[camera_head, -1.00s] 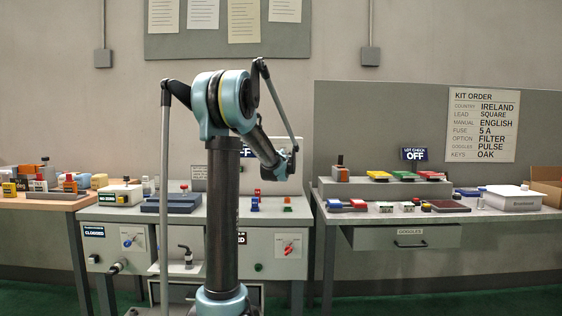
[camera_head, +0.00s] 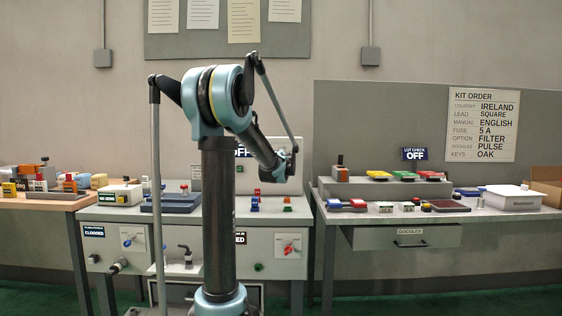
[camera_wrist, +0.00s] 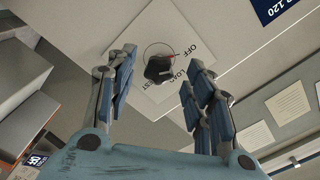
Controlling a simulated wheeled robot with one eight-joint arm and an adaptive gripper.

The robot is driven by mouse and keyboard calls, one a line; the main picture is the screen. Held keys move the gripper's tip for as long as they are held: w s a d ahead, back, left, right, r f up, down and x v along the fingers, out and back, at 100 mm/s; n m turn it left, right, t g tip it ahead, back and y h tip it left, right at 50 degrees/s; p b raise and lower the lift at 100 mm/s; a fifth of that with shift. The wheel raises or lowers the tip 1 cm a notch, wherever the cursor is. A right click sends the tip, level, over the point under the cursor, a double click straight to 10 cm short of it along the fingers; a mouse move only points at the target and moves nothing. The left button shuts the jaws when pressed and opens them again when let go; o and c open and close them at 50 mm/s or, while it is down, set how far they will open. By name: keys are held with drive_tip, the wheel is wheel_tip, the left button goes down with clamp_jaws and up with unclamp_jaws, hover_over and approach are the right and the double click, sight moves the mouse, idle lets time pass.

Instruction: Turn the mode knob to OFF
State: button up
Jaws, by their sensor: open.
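The mode knob (camera_wrist: 158,69) is a dark round knob on a white plate in the wrist view. The plate carries the words OFF, LOAD and TEST, partly covered by the knob and my fingers. In the head view my arm covers much of the middle bench, and I cannot make out the knob there.
In the head view, a left bench (camera_head: 45,203) holds small blocks. A right bench (camera_head: 470,213) holds coloured boxes and a white box. A kit order board (camera_head: 482,125) hangs behind it.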

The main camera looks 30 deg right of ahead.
drive_tip(key=v, duration=0.8)
drive_tip(key=shift+s, duration=0.2)
drive_tip(key=shift+a, duration=0.1)
drive_tip(key=w+a+f+n+y, duration=0.1)
drive_tip(key=a+f+n+y, duration=0.2)
drive_tip(key=a, duration=0.7)
drive_tip(key=w+a+f+n+y, duration=0.1)
drive_tip(key=a+n+y, duration=0.3)
drive_tip(key=a, duration=0.6)
drive_tip(key=s+a+f+n+g+y, duration=0.1)
drive_tip(key=s+a+f+n+y, duration=0.25)
drive_tip(key=a, duration=0.55)
drive_tip(key=s+a+f+n+g+y, duration=0.2)
drive_tip(key=a+f, duration=0.3)
drive_tip(key=a, duration=0.3)
drive_tip(key=s+a+f+n+g, duration=0.2)
drive_tip(key=s+a+f+g, duration=0.3)
drive_tip(key=s+f, duration=0.45)
drive_tip(key=s+a+f+n+g, duration=0.3)
drive_tip(key=s+a+f, duration=0.4)
drive_tip(key=s, duration=0.4)
drive_tip(key=s+d+f+g+h, duration=0.2)
drive_tip(key=s+d+f+h, duration=0.1)
drive_tip(key=s+f, duration=0.2)
drive_tip(key=s, duration=0.2)
drive_tip(key=shift+s+d+f, duration=0.2)
drive_tip(key=shift+s+f, duration=0.05)
drive_tip(key=shift+s, duration=0.15)
